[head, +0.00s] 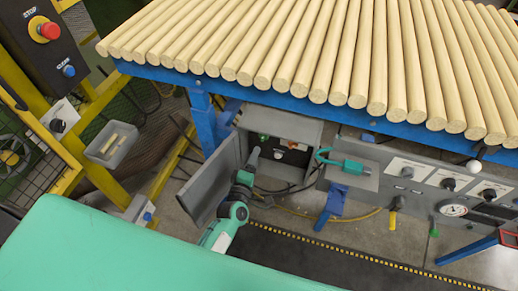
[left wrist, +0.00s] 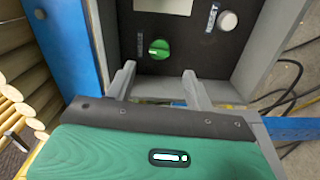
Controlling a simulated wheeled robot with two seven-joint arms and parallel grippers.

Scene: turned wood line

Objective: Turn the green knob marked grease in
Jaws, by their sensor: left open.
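The green knob (left wrist: 159,49) sits on the dark panel inside an open grey box, in the left wrist view. It has a pale line across its face and a small label beside it, too small to read surely. In the head view the green knob (head: 263,137) is small at the box's upper left. My left gripper (left wrist: 158,74) is open, its two grey fingers pointing at the panel just short of the knob, with nothing between them. In the head view the left gripper (head: 254,156) is at the box's open front. My right gripper is in neither view.
A white knob (left wrist: 228,21) with its own label is on the same panel. The box door (head: 212,183) hangs open left of my arm. A teal-handled tool (head: 345,165) lies right of the box. A blue-framed rack of wooden rods (head: 330,50) overhangs the box.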

